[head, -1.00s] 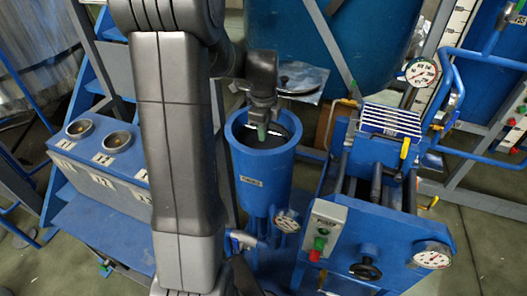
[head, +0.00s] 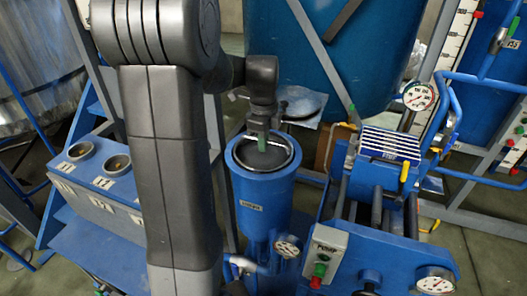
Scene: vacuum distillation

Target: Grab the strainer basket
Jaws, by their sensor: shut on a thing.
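The strainer basket (head: 272,163), dark inside with a pale metal rim, is at the mouth of the blue cylindrical housing (head: 262,192). Its rim shows near the top of the housing, and its lower part is hidden inside. My gripper (head: 262,142) comes down from above and is shut on the basket near its far side. The exact contact is small and partly hidden by the gripper.
A lidded disc (head: 300,102) lies behind the housing. A blue-and-grey bench with round holes (head: 98,190) is at the left. A large blue tank (head: 340,60) stands behind.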

